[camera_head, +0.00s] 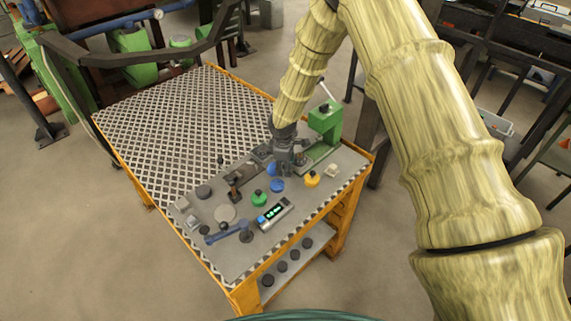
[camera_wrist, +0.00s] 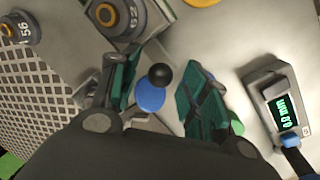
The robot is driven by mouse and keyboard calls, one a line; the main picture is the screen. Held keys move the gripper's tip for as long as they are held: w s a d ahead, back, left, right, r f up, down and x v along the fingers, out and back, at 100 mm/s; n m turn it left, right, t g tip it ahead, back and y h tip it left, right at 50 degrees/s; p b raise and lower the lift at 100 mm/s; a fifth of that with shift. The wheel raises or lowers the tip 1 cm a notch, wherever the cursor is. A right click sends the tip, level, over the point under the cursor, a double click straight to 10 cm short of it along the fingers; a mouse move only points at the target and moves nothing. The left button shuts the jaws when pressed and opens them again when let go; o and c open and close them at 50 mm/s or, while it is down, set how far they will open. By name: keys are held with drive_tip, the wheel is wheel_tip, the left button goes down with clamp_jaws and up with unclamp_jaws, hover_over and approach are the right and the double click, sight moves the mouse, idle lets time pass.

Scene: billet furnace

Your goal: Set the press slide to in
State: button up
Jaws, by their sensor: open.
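The green press (camera_head: 325,120) with its raised lever stands at the back right corner of the bench. A pale flat rail, seemingly the press slide (camera_head: 317,158), runs out at its foot, partly hidden by my gripper. My gripper (camera_head: 289,165) points down just left of it, low over the bench. In the wrist view my gripper (camera_wrist: 160,92) is open, with green pads on both sides. A black ball knob (camera_wrist: 160,75) and a blue round piece (camera_wrist: 150,98) show between the fingers, with no visible grip on either. Whether the knob belongs to the slide cannot be told.
A yellow piece (camera_head: 312,179), a blue cup-like piece (camera_head: 277,185), a green piece (camera_head: 259,198) and a digital readout (camera_head: 274,213) stand close in front. A blue-handled tool (camera_head: 230,234) lies front left. The patterned plate (camera_head: 185,125) at left is clear.

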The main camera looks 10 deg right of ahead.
sight(300, 155)
clamp_jaws()
drive_tip(key=shift+w+d, duration=0.65)
drive_tip(key=shift+d, duration=0.45)
drive_tip(key=shift+w+d, duration=0.65)
drive_tip(key=shift+d, duration=0.4)
drive_tip(key=shift+w+d, duration=0.65)
drive_tip(key=shift+d, duration=0.45)
unclamp_jaws()
drive_tip(key=shift+r, duration=0.1)
wheel_tip(300, 155, up, 12)
drive_tip(key=s+a, duration=0.1)
drive_tip(key=s, duration=0.1)
drive_tip(key=shift+f, duration=0.2)
